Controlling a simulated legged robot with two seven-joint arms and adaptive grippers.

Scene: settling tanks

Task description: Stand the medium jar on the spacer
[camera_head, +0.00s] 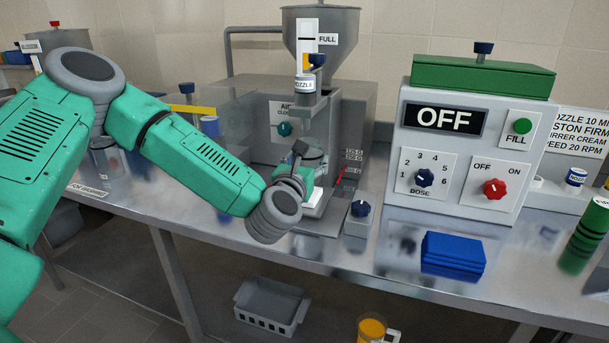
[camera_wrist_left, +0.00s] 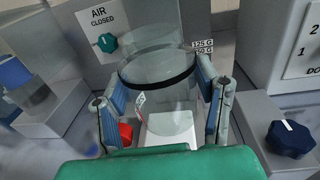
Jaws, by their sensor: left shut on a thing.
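A clear jar (camera_wrist_left: 157,88) with a black band is between the fingers of my left gripper (camera_wrist_left: 163,112) in the left wrist view. The gripper is shut on it, one finger on each side. In the head view the jar (camera_head: 313,158) is upright beneath the nozzle, partly hidden by my left gripper (camera_head: 303,163). A white block (camera_head: 312,203), which may be the spacer, lies under the jar. It also shows through the glass in the left wrist view (camera_wrist_left: 168,127). I cannot tell whether the jar touches it. My right gripper is not in view.
The filling machine's nozzle (camera_head: 305,85) hangs just above the jar. A dark blue knob on a grey block (camera_head: 358,228) stands close to the right. The control box (camera_head: 465,150) and blue blocks (camera_head: 453,253) are farther right. Another clear jar (camera_head: 108,160) stands behind my left arm.

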